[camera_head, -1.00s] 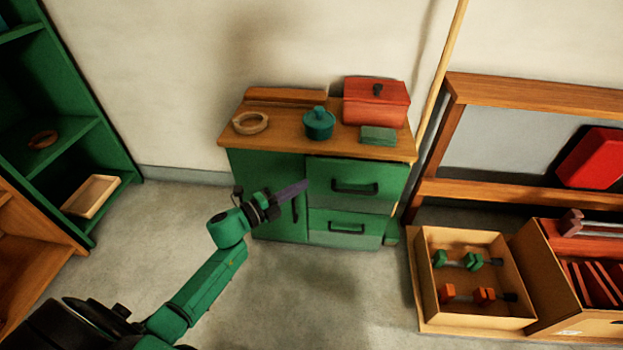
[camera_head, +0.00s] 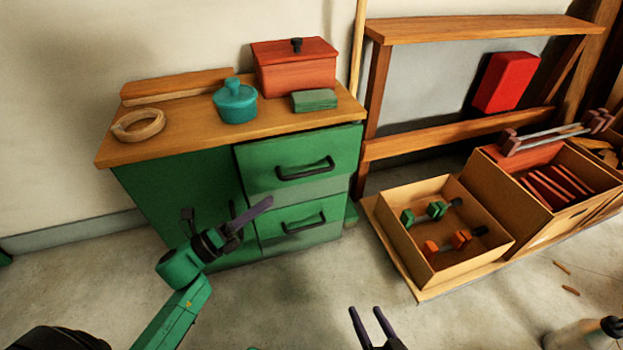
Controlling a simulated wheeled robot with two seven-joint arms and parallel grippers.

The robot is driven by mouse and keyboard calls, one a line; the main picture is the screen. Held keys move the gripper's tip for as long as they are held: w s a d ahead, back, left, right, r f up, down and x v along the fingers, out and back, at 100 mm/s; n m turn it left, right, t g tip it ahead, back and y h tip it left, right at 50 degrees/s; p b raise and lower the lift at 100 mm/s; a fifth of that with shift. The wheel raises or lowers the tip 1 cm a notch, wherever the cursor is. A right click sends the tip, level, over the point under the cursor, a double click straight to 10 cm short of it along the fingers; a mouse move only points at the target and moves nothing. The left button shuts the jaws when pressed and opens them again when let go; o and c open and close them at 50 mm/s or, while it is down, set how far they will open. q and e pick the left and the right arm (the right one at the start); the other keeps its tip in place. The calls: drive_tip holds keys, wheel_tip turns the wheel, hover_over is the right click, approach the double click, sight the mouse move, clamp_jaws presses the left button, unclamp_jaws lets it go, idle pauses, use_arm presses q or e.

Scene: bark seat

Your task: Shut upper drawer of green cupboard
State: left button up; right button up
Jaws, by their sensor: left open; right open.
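The green cupboard (camera_head: 170,190) with a wooden top stands against the wall left of centre. Its upper drawer (camera_head: 257,168) has a black bar handle (camera_head: 306,170) and stands out a little from the cupboard front, with its side showing below and behind the front. The lower drawer (camera_head: 300,215) sits beneath it with a similar handle. My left gripper (camera_head: 250,214) is in front of the cupboard's left door, left of the drawers, and touches neither handle; its fingers look open and hold nothing. My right gripper (camera_head: 371,325) is open and empty over the floor at the bottom edge.
On the cupboard top are a wooden ring (camera_head: 138,124), a teal pot (camera_head: 236,102), a red box (camera_head: 294,68) and a green block (camera_head: 314,100). An open crate of dumbbells (camera_head: 470,222) stands to the right. The floor before the drawers is clear.

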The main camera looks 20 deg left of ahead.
sight(307, 172)
use_arm(q)
drive_tip(key=b+x, duration=0.2)
drive_tip(key=x, duration=1.1)
drive_tip(key=shift+r, duration=0.1)
clamp_jaws()
use_arm(e)
drive_tip(key=w+r+t, duration=0.3)
drive_tip(key=w+r, duration=0.2)
drive_tip(key=r, duration=0.2)
drive_tip(key=w+d+r+t+y, duration=0.1)
drive_tip(key=w+r+t, duration=0.1)
drive_tip(key=w+r, duration=0.3)
wheel_tip(307, 172, up, 3)
drive_tip(key=shift+w+r+n+t, duration=0.1)
drive_tip(key=shift+w+n+t, duration=0.2)
drive_tip(key=shift+w+t, duration=0.1)
